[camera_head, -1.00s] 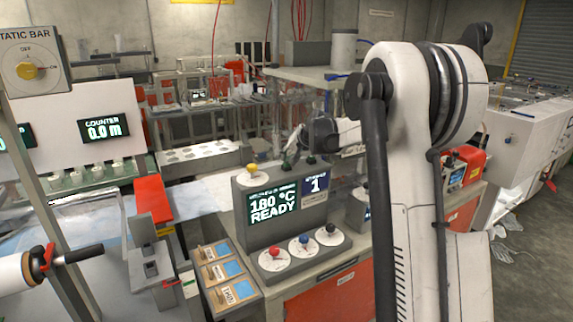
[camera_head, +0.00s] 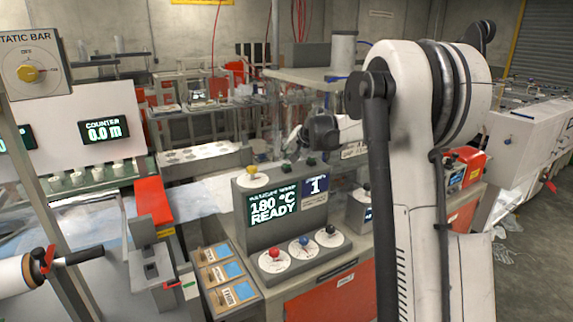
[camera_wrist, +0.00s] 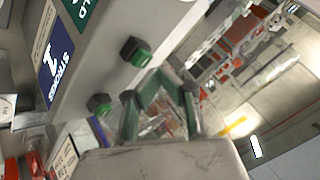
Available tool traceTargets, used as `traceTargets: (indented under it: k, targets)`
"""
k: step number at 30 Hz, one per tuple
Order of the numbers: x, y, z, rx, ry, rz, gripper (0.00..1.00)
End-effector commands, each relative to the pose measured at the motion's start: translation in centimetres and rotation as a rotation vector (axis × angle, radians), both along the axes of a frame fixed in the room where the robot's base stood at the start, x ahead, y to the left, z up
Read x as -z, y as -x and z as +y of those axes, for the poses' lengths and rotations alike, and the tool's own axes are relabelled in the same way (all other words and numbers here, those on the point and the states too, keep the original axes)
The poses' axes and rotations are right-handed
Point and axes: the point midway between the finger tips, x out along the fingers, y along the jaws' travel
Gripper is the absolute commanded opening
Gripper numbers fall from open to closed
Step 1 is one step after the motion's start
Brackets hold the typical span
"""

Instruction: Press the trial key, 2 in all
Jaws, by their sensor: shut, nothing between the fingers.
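A grey console with a screen reading 180 °C READY (camera_head: 272,207) stands in the middle of the head view. A blue display (camera_head: 314,189) beside that screen shows 1. Two dark green keys sit on the console's top, one (camera_head: 286,168) left of the other (camera_head: 311,161). In the wrist view they are one green key (camera_wrist: 136,51) and another (camera_wrist: 99,104). I cannot read which is the trial key. My gripper (camera_wrist: 164,82) is shut and empty beside the keys. I cannot tell whether it touches one. The head view shows it small and partly hidden.
Red, blue and black knobs (camera_head: 304,243) line the console's lower front. A yellow knob (camera_head: 253,169) is at its upper left. Sample boxes (camera_head: 222,274) stand at the lower left. A grey post with another dark knob (camera_head: 366,187) stands to the right.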

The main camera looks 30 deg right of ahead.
Motion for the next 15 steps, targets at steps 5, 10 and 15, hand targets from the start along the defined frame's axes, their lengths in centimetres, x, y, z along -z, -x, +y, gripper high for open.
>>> traceTargets:
  k: [5, 10, 15]
  targets:
    - [-0.1, 0.0, 0.0, 0.000, 0.000, 0.000, 0.00]
    - [-0.2, 0.0, 0.0, 0.000, 0.000, 0.000, 0.00]
    - [-1.1, 0.0, 0.0, 0.000, 0.000, 0.000, 0.00]
